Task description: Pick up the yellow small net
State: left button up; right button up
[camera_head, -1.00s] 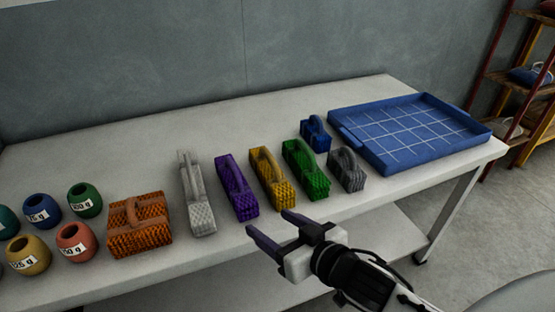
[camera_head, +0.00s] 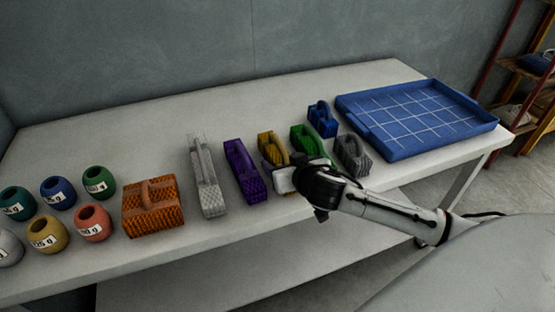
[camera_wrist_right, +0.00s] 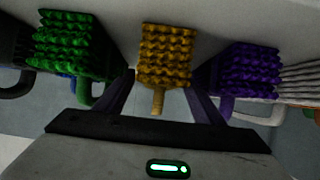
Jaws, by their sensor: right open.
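The yellow small net (camera_head: 272,146) stands on the table among a row of nets, partly hidden by my right gripper in the head view. In the right wrist view the yellow net (camera_wrist_right: 165,55) is centred, with its handle (camera_wrist_right: 158,100) pointing down in the picture. My right gripper (camera_wrist_right: 160,98) is open, with one finger on each side of that handle. I cannot tell whether the fingers touch the net. In the head view the gripper (camera_head: 280,172) is at the table's front edge, over the near end of the yellow net. My left gripper is not in view.
The green net (camera_head: 312,143) and purple net (camera_head: 244,171) stand close on either side. Grey (camera_head: 351,155), blue (camera_head: 322,119), white (camera_head: 205,177) and orange (camera_head: 152,208) nets stand nearby. A blue tray (camera_head: 484,127) is at the right end. Several weight pots (camera_head: 92,222) stand left.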

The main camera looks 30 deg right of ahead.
aim_at(281, 159)
jog(key=shift+r+x, duration=0.2)
jog(key=shift+x, duration=1.75)
jog(key=shift+w, duration=0.15)
jog(key=c, duration=1.3)
jog(key=shift+r, duration=0.1)
